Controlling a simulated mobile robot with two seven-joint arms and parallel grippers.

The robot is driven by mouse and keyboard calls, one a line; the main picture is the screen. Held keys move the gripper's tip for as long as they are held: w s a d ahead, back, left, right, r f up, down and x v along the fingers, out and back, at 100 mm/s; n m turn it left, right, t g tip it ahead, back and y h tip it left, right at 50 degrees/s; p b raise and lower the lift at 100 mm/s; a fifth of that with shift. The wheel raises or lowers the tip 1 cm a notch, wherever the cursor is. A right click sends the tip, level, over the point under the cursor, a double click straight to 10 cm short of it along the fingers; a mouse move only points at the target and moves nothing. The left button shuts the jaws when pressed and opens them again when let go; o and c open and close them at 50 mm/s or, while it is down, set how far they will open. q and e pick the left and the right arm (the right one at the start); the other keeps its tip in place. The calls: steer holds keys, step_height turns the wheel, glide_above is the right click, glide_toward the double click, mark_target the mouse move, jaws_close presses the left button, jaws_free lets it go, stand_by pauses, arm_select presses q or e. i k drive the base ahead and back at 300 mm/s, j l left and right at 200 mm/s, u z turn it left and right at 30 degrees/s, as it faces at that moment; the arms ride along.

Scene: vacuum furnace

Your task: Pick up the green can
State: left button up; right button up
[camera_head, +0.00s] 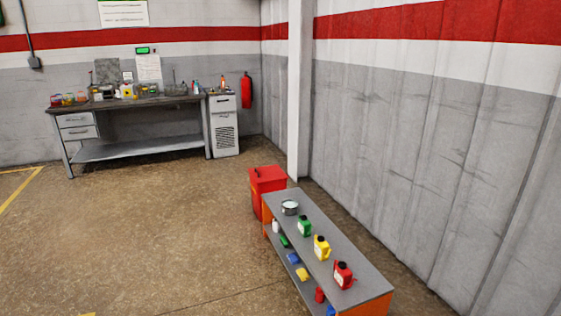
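A green can (304,226) with a pale label stands upright on the top of a low orange-sided bench (359,295) with a grey top. It stands between a round metal pot (290,208) and a yellow can (321,247). A red can (343,274) stands nearer on the same top. Another green item (284,241) lies on the lower shelf, partly shaded by the top. Neither of my grippers shows in the head view.
A red bin (267,187) stands at the bench's far end. The grey corrugated wall (410,150) runs along its right. A workbench (136,149) and red extinguisher (246,90) are at the back. The floor (150,240) left of the bench is clear.

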mark_target(305, 226)
steer(key=i+j+z, duration=0.1)
steer(key=i+j, duration=0.3)
steer(key=i, duration=0.3)
steer(key=i+j+z, duration=0.1)
steer(key=i+j, duration=0.3)
steer(key=i, duration=0.25)
steer(key=i+j+z, duration=0.1)
steer(key=i+j, duration=0.4)
steer(key=i, duration=0.15)
